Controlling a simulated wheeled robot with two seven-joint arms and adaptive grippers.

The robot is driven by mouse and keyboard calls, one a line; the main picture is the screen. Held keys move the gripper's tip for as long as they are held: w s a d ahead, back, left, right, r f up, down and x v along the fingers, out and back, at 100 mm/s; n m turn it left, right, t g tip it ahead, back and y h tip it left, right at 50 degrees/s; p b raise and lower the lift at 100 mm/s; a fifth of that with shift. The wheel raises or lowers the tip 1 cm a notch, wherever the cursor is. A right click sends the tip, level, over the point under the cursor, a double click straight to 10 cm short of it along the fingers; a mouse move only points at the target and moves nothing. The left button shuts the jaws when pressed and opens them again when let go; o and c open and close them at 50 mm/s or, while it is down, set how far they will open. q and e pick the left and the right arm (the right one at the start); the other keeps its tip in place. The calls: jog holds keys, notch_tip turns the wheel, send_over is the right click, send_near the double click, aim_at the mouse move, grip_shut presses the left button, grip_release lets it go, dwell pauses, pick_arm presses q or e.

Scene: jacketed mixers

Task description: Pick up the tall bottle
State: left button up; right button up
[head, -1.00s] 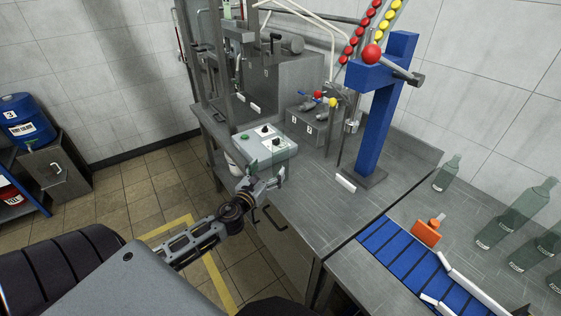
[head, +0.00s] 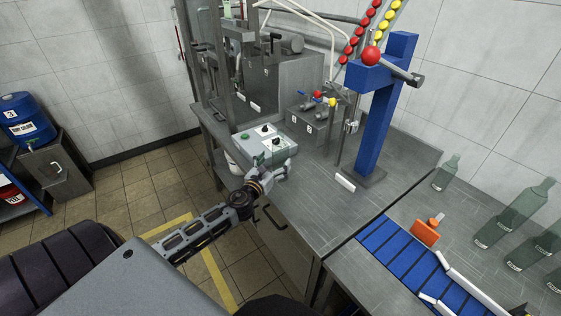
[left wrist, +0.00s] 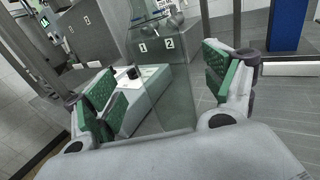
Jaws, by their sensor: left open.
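Several see-through green glass bottles stand at the right in the head view. The tall bottle (head: 515,212) there is upright, beside a shorter one (head: 447,173); I cannot tell which one the task means. My left gripper (head: 277,168) is far to their left, by the grey control box at the bench's left edge. In the left wrist view my left gripper (left wrist: 160,82) is open, with green pads apart. A clear, see-through shape (left wrist: 165,100) shows between the fingers; I cannot tell what it is or whether it touches them. My right gripper is not in view.
The control box (head: 265,143) is close to my left gripper. A blue post (head: 383,115) with a red knob stands on the steel bench (head: 300,195). The bench's middle is mostly clear.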

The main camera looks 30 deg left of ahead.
pick_arm(q)
jog(key=shift+w, duration=0.15)
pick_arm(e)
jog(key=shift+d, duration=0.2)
pick_arm(q)
jog(key=shift+w, duration=0.4)
jog(key=shift+w+a+p, duration=0.1)
jog(key=shift+w+p, duration=0.2)
jog(key=shift+w, duration=0.6)
jog(key=shift+w+a, duration=0.15)
jog(key=shift+w, duration=0.95)
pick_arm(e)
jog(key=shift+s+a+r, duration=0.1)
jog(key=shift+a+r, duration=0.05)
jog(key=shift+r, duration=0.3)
pick_arm(q)
jog(key=c, duration=1.2)
jog(key=shift+c, duration=0.7)
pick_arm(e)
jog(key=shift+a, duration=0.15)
pick_arm(q)
jog(key=shift+r, duration=0.2)
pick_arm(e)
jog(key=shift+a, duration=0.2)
